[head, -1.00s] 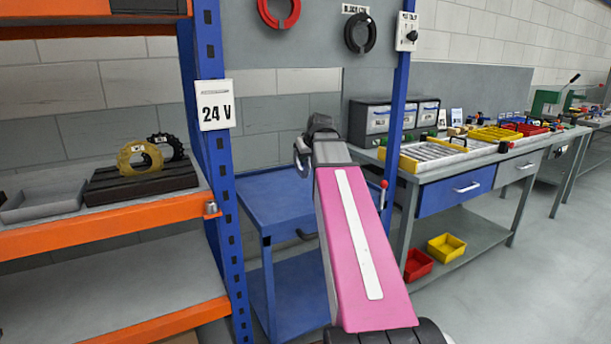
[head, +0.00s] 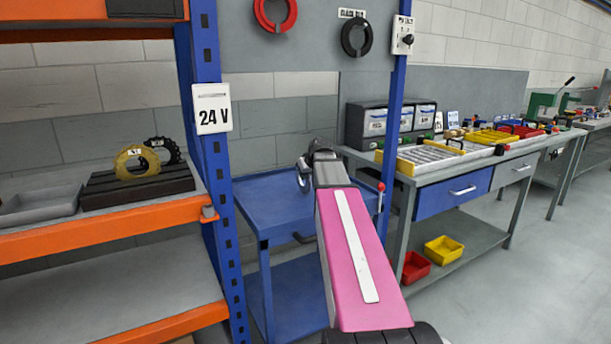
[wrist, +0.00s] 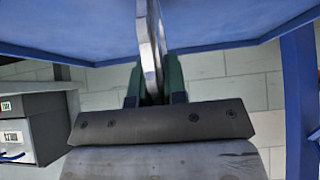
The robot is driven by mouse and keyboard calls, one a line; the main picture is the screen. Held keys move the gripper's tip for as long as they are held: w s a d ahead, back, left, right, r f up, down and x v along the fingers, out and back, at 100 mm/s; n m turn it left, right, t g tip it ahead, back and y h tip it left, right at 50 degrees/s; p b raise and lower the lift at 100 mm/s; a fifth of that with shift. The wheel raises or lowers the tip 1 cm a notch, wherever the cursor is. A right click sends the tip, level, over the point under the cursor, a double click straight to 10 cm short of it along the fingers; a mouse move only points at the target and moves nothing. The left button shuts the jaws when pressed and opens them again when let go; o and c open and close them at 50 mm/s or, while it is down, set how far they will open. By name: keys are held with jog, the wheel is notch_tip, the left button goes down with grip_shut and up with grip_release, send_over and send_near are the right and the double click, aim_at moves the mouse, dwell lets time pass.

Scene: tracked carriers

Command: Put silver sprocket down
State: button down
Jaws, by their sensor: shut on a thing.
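My gripper (wrist: 153,88) is shut on the silver sprocket (wrist: 150,38), which shows edge-on between the green fingers in the wrist view. In the head view the silver sprocket (head: 302,183) hangs upright, partly hidden by my wrist. It is over the blue trolley (head: 262,196), in front of the wall. The trolley's blue surface also fills the top of the wrist view (wrist: 70,28). I cannot tell whether the sprocket touches the trolley top.
At left, an orange-edged shelf (head: 130,231) carries a grey tray (head: 40,204) and a dark ribbed rack (head: 105,194) with a yellow sprocket (head: 134,161) and a black sprocket (head: 170,150). A blue post (head: 214,170) stands beside the trolley. A workbench (head: 408,170) stands right. The visible trolley top looks clear.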

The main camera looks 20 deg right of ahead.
jog(key=shift+f, duration=0.1)
jog(key=c, duration=1.2)
grip_release()
jog(key=shift+o, duration=0.2)
jog(key=shift+r, duration=0.2)
jog(key=v, duration=1.2)
jog(key=shift+f, duration=0.15)
